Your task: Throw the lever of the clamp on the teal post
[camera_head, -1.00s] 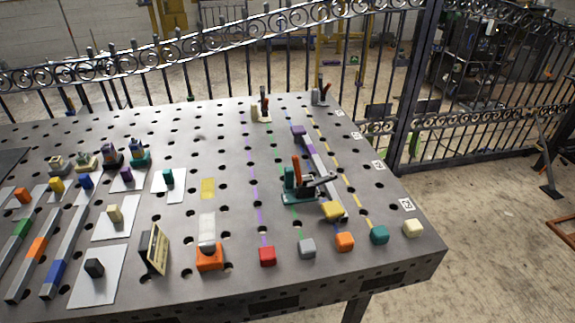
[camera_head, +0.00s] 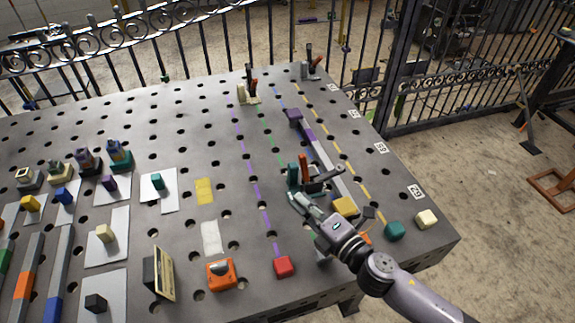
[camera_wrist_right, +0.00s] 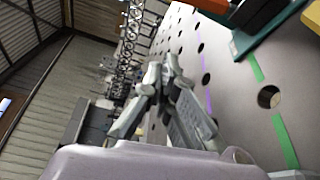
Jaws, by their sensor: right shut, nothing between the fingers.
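The clamp with the teal post (camera_head: 293,174) stands on the right part of the perforated table. Its orange-red lever (camera_head: 304,170) stands upright beside the post, and a dark arm (camera_head: 325,176) reaches to the right. My right gripper (camera_head: 295,198) is shut and empty, just in front of the clamp, low over the table. I cannot tell whether it touches the clamp base. In the right wrist view the fingertips (camera_wrist_right: 160,75) are together, and the teal base (camera_wrist_right: 268,32) with an orange part above it shows at upper right, apart from them. My left gripper is not in view.
A grey bar (camera_head: 322,152) runs behind the clamp from a purple block (camera_head: 293,118) to a yellow block (camera_head: 345,206). Other clamps (camera_head: 248,90) stand at the far edge. A metal fence (camera_head: 180,55) stands behind.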

